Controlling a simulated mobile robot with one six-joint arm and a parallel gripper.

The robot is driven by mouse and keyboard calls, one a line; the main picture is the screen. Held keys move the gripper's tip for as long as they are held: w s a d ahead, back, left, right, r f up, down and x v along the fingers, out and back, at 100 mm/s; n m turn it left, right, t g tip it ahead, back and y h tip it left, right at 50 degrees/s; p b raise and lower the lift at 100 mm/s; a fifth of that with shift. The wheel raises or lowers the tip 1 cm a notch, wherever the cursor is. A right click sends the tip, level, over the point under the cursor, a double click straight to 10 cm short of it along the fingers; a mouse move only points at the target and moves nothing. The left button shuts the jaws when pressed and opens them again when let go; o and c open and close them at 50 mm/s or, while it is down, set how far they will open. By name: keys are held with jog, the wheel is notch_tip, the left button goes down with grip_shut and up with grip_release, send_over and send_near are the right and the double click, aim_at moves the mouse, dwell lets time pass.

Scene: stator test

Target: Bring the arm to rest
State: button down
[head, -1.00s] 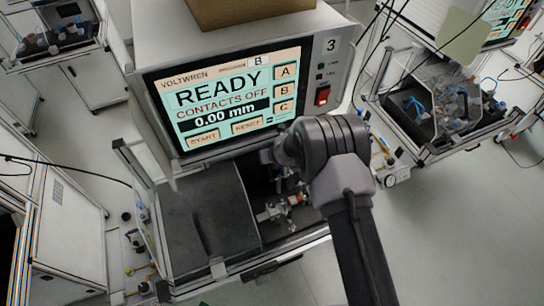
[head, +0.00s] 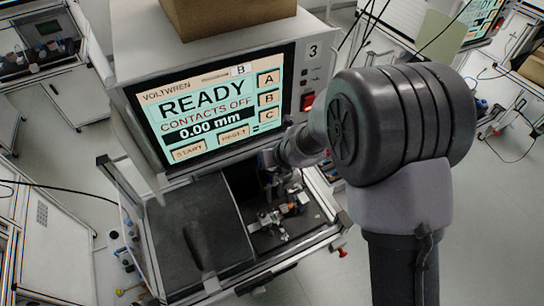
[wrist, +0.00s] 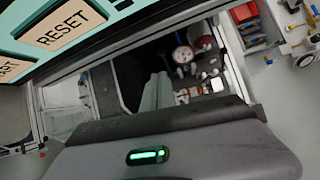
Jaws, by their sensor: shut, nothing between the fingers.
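My arm (head: 400,125) stands large in the right half of the head view, and its wrist end reaches left to just below the front of the tester's screen. My gripper (wrist: 158,82) shows in the wrist view, its grey fingers together and empty above the dark work bay. A green light glows on its grey housing. In the head view the fingers are mostly hidden by the wrist and the shadow under the screen.
The tester's screen (head: 212,108) reads READY, CONTACTS OFF, 0.00 mm. A red switch (head: 307,101) sits to its right. A cardboard box (head: 230,12) rests on top. Metal fixtures (head: 275,215) stand in the bay beside a dark cover plate (head: 190,235). Open floor lies to the right.

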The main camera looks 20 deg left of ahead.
jog(key=s+d+r+n+t+y+b, duration=0.1)
jog(key=s+d+n+b, duration=0.2)
jog(key=d+n+b, duration=0.55)
jog(key=s+d+r+n+b, duration=0.15)
jog(key=d+n+b, duration=0.35)
jog(key=b, duration=0.7)
jog(key=s+d+f+n+h+b, duration=0.2)
jog(key=s+d+f+n+b, duration=0.3)
jog(key=s+d+f+b, duration=0.1)
jog(key=s+d+f+n+t+h+b, duration=0.1)
jog(key=s+d+f+n+b, duration=0.3)
jog(key=s+d, duration=0.7)
notch_tip(320, 180, down, 2)
jog(key=d+h+b, duration=0.1)
jog(key=b, duration=0.2)
jog(key=shift+f+n+b, duration=0.25)
jog(key=shift+n+b, duration=0.1)
jog(key=shift+b, duration=0.05)
